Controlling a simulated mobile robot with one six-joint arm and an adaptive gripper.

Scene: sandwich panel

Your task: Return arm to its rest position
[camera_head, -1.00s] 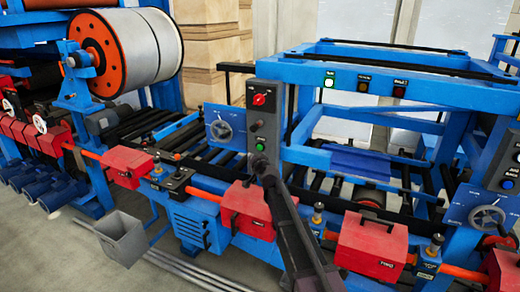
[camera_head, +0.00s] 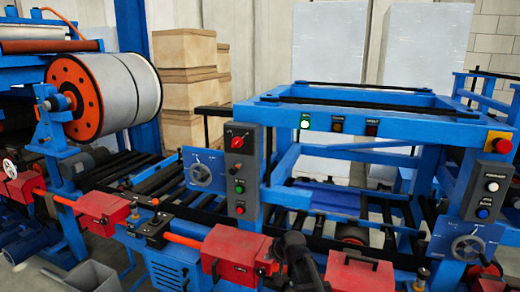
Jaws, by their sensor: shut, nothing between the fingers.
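My gripper (camera_head: 277,252) shows as a dark shape at the bottom centre, at the end of my folded black arm (camera_head: 305,272). Its fingers are small and dark here, and it looks shut with nothing in it. It appears below the dark grey control box (camera_head: 239,178), clear of its buttons. In the picture it lies in front of the gap between two red boxes, the left one (camera_head: 236,254) and the right one (camera_head: 358,275). I cannot tell the depth between them. The rest of my arm runs out of the bottom edge.
The blue machine frame (camera_head: 380,118) with rollers spans the view. A large roll (camera_head: 130,92) with an orange end stands at left. A second control box (camera_head: 492,188) with a red emergency knob (camera_head: 499,143) is at right. A grey bin (camera_head: 82,277) stands low at left.

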